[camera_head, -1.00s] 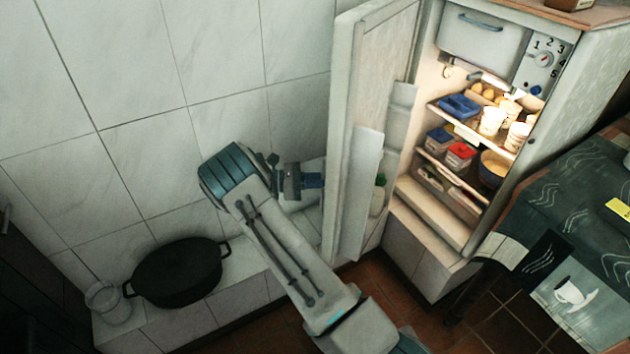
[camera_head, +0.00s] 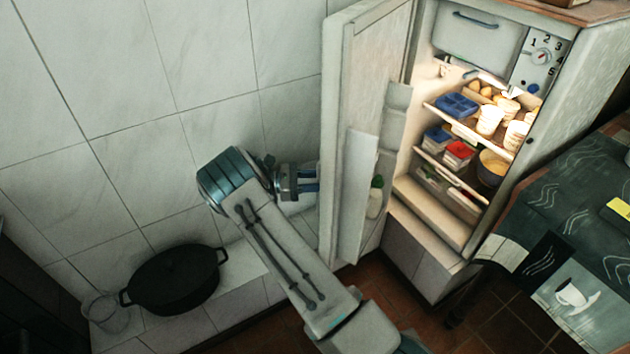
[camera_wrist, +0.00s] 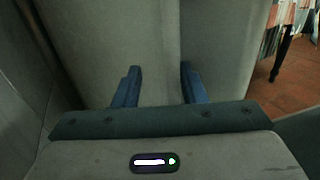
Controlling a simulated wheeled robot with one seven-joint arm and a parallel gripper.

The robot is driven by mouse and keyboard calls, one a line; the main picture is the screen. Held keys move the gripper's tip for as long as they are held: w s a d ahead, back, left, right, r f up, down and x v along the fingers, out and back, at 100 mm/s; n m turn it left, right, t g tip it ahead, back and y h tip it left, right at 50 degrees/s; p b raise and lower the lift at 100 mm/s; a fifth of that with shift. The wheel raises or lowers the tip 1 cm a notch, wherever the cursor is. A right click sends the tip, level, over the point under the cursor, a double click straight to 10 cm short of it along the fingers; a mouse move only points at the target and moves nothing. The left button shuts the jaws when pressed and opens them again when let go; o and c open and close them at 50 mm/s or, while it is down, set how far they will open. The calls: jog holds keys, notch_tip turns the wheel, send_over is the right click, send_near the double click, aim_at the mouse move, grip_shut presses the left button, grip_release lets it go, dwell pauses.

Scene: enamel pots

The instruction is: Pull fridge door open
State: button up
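The fridge door (camera_head: 345,110) stands wide open, swung out to the left of the fridge body (camera_head: 425,255). Its inner shelves face right and hold a bottle with a green cap (camera_head: 376,197). My gripper (camera_head: 312,180) is at the outer, left side of the door, close to its surface. In the wrist view the two blue fingers of my gripper (camera_wrist: 158,82) are apart with nothing seen between them. They point at the grey door surface (camera_wrist: 110,40). Whether the fingertips touch the door cannot be told. No handle on this door is visible.
A black pot (camera_head: 175,280) and a glass bowl (camera_head: 105,312) stand on the tiled ledge (camera_head: 245,270) at lower left. The tiled wall is behind my arm. A table with a dark patterned cloth (camera_head: 570,215) stands at right. Food fills the lit fridge shelves (camera_head: 470,135).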

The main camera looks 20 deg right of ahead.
jog(key=shift+a+f, duration=0.2)
jog(key=shift+a, duration=0.15)
jog(key=v, duration=0.7)
jog(key=shift+a+p, duration=0.3)
